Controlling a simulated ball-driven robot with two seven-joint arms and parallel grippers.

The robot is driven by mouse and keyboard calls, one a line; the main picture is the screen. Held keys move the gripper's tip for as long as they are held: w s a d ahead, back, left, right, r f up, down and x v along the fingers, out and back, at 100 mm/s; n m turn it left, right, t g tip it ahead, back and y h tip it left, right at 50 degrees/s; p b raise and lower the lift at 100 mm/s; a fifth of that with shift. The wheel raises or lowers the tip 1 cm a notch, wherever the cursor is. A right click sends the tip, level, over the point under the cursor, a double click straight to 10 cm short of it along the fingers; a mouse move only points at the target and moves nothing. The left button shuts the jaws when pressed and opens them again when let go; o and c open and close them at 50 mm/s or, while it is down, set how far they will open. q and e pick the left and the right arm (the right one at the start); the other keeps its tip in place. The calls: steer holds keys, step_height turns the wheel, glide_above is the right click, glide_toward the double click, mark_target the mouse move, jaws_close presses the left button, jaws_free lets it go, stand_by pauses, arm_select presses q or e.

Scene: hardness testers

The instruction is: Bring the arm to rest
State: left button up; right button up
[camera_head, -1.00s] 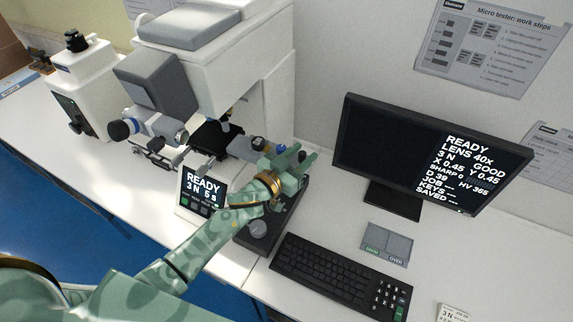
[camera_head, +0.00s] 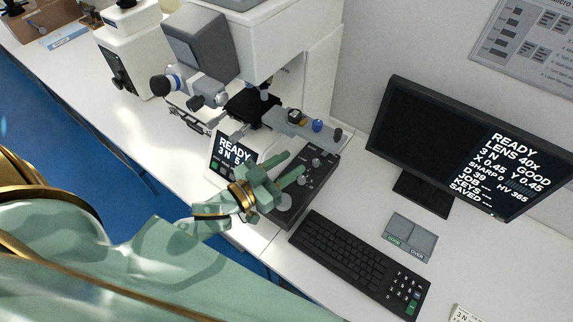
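My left arm comes in from the lower left, green with gold bands. Its gripper (camera_head: 284,172) is in front of the tester's small display (camera_head: 232,156) and over the near part of the black control box (camera_head: 312,180). The two fingers are apart with nothing visible between them, so the gripper is open. Part of the control box and its round dial (camera_head: 283,201) are covered or edged by the hand. Whether the fingers touch the box cannot be told. My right gripper is not in view.
The white hardness tester (camera_head: 270,40) stands behind the hand. A black keyboard (camera_head: 350,255) and a grey two-part tray (camera_head: 410,237) lie to the right, below the monitor (camera_head: 440,130). A second white device (camera_head: 130,50) stands at left. The bench's front edge borders blue floor.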

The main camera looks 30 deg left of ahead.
arm_select(q)
steer(key=shift+a, duration=0.1)
stand_by(0.3)
steer(key=s+a+f+m+g+y, duration=0.2)
steer(key=s+a+m+g+y, duration=0.1)
steer(key=s+a+g+y, duration=0.85)
steer(key=s+d+f+h+b, duration=0.1)
steer(key=s+d+f+b, duration=0.15)
steer(key=f, duration=0.85)
steer(key=s+d+f+h+b, duration=0.15)
steer(key=f+b, duration=0.25)
steer(key=f, duration=0.8)
steer(key=s+d+f+b, duration=0.1)
steer(key=d+f+b, duration=0.2)
steer(key=f, duration=0.8)
steer(key=s+f+n+g+h+b, duration=0.1)
steer(key=s+f+b, duration=0.3)
steer(key=s+f, duration=0.6)
steer(key=s+f+n+g+h+b, duration=0.1)
steer(key=s+f+n+g+b, duration=0.2)
steer(key=s+f, duration=0.7)
step_height(320, 180, down, 5)
steer(key=shift+a+f+b, duration=0.2)
steer(key=shift+a+b, duration=0.1)
steer(key=shift+b, duration=0.6)
